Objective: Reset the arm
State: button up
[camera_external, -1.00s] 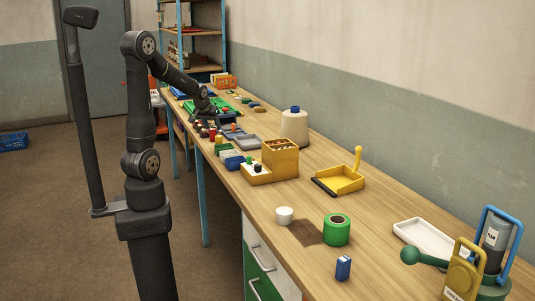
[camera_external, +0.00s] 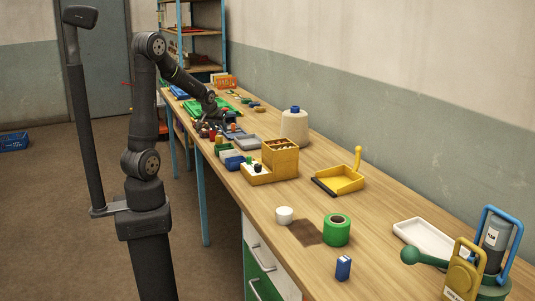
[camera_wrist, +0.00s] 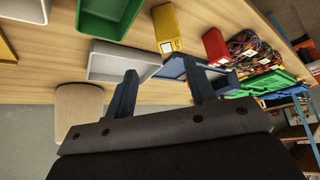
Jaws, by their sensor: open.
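My gripper (camera_external: 214,118) is at the end of the arm, low over the far part of the wooden workbench (camera_external: 380,228). In the wrist view, my gripper (camera_wrist: 163,74) has its two dark fingers spread apart with nothing held between them. A blue tray (camera_wrist: 178,68) shows behind and between the fingers. A grey tray (camera_wrist: 120,62) lies beside the left finger in that view. In the external view the fingertips are small and partly lost among the items, so contact with the bench cannot be told.
A yellow box (camera_external: 281,158), a thread cone (camera_external: 295,127) and a yellow dustpan (camera_external: 339,180) stand on the bench. A green tape roll (camera_external: 337,230) is nearer. A green bin (camera_wrist: 108,15) and a red box (camera_wrist: 215,45) show in the wrist view. A shelf (camera_external: 195,67) stands behind.

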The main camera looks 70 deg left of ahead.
jog(key=w+d+r, duration=0.2)
jog(key=d+r, duration=0.8)
jog(key=r, duration=0.1)
jog(key=w+d+r+m+h, duration=0.1)
jog(key=w+d+m, duration=0.2)
jog(key=w+d, duration=0.6)
jog(key=w+d+r+m+t+h, duration=0.1)
jog(key=w+d+m, duration=0.3)
jog(key=w+d, duration=0.6)
jog(key=d+h, duration=0.1)
jog(key=d, duration=0.3)
jog(key=shift+w+r+m, duration=0.2)
jog(key=shift+r+m, duration=0.1)
jog(key=shift+r, duration=0.05)
